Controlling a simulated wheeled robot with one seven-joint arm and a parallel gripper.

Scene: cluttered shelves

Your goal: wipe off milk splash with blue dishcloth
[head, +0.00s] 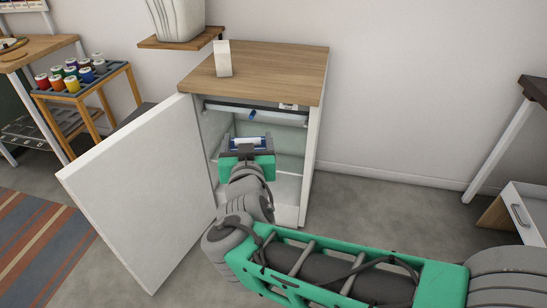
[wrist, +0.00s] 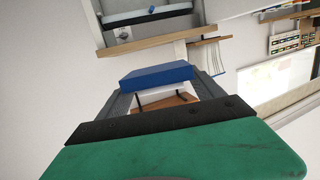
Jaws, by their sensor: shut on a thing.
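My gripper (head: 249,145) is shut on the blue dishcloth (wrist: 158,76), which looks like a folded, flat-faced block between the fingers in the wrist view. In the head view only a thin blue and white strip of it shows. The gripper is at the open front of a white cabinet (head: 312,150); how far inside it is, I cannot tell. The milk splash cannot be made out in either view. A white carton (head: 223,58) stands upright on the cabinet's wooden top (head: 270,75).
The cabinet door (head: 140,190) stands wide open to the left. A small blue item (head: 252,115) is near the upper shelf inside. A rack of colored jars (head: 75,78) stands at left, a drawer unit (head: 515,212) at right. The floor between is clear.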

